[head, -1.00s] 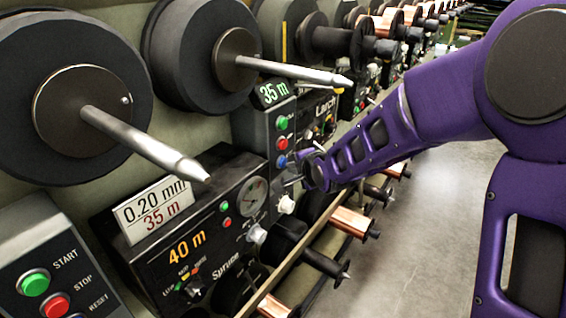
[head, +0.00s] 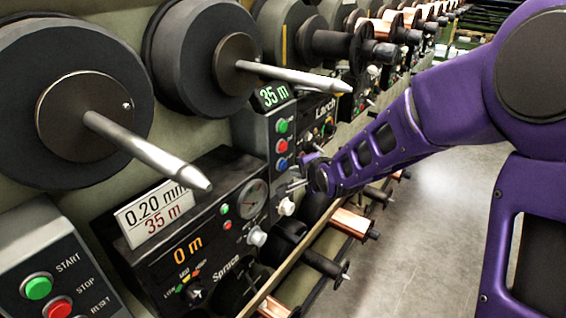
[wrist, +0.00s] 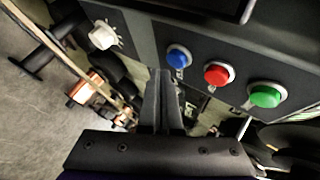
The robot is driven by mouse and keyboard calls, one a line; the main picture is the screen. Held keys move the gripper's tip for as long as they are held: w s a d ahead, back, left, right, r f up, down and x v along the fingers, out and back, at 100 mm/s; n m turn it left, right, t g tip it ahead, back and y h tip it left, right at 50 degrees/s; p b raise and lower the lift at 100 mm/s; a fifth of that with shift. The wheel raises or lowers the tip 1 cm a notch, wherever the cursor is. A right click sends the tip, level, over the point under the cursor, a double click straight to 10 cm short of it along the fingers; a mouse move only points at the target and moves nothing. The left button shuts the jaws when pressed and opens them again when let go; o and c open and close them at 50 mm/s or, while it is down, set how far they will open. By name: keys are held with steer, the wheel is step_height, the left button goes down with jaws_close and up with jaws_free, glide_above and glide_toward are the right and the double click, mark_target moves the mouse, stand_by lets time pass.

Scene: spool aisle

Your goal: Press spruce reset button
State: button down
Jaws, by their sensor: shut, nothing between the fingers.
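The blue button (head: 282,163) is the lowest of three on an upright grey box beside the machine labelled Spruce (head: 226,266). It also shows in the wrist view (wrist: 178,57), beside the red and green buttons. The Spruce display (head: 187,250) reads 0 m. My gripper (head: 290,186) is shut and empty, just below and right of the blue button in the head view. In the wrist view its fingertips (wrist: 163,74) point at the panel beside the blue button. They look apart from it, but the exact gap is hard to tell.
A white knob (head: 286,207) sticks out below my gripper. Two metal spindles (head: 150,152) jut out at upper left. A START/STOP/RESET box (head: 48,270) is at lower left. Copper spools (head: 354,223) line a low rail. The floor at right is clear.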

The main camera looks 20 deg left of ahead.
steer(key=shift+d, duration=0.1)
steer(key=s+d+p, duration=0.2)
steer(key=d+p, duration=0.1)
steer(key=d, duration=0.2)
steer(key=shift+d+p, duration=0.35)
steer(key=shift+p, duration=0.05)
stand_by(0.7)
